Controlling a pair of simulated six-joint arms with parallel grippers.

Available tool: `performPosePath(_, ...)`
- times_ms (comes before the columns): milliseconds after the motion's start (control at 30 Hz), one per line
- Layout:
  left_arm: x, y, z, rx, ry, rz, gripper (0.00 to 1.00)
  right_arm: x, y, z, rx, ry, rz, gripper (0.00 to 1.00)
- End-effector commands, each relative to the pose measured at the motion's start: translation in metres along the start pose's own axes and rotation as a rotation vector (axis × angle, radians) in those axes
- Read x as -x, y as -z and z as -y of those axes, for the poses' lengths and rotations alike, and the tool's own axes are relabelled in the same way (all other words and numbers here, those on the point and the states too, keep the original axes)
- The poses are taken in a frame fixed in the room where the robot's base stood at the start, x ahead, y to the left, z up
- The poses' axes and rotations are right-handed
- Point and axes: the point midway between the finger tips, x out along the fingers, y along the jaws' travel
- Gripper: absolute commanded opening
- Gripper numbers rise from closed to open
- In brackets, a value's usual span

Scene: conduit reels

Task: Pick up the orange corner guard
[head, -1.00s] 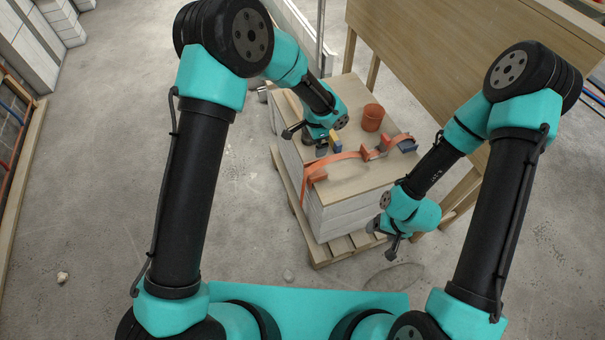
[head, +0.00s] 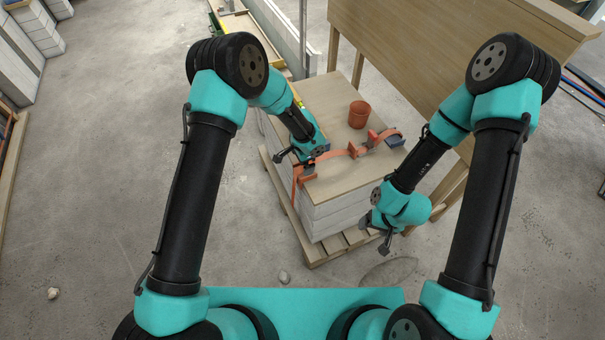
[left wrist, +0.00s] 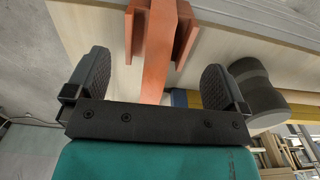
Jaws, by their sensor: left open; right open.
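An orange corner guard (head: 310,172) sits at the near edge of the board-topped stack, beside an orange strap (head: 329,156). My left gripper (head: 294,161) is over it, partly hiding it. In the left wrist view an orange piece with a flange on each side (left wrist: 160,40), apparently the guard, lies between the two spread fingers (left wrist: 155,85); no finger visibly touches it. More orange angled pieces (head: 357,150) stand farther along the board. My right gripper (head: 374,235) is open and empty, low beside the stack's right side.
A dark blue block (head: 395,142) sits near the right edge. In the left wrist view a grey cylinder (left wrist: 258,92) is beside the right finger, near a yellow and blue item (left wrist: 187,98). A wooden panel (head: 450,60) rises behind.

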Motion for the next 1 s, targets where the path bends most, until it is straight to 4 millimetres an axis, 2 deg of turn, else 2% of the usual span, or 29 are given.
performPosePath(133,-0.011,0.0,0.0,0.0,0.0,-0.001,1.0,0.0,0.0,0.0,0.0,0.0,0.0,0.72)
performPosePath(533,-0.016,0.0,0.0,0.0,-0.001,0.0,1.0,0.0,0.0,0.0,0.0,0.0,0.0,0.72)
performPosePath(833,-0.053,-0.001,-0.001,-0.001,-0.001,0.0,1.0,0.0,0.0,0.0,0.0,0.0,0.0,0.72)
performPosePath(1000,-0.064,-0.001,-0.001,0.0,0.0,-0.001,1.0,0.0,0.0,0.0,0.0,0.0,0.0,0.72)
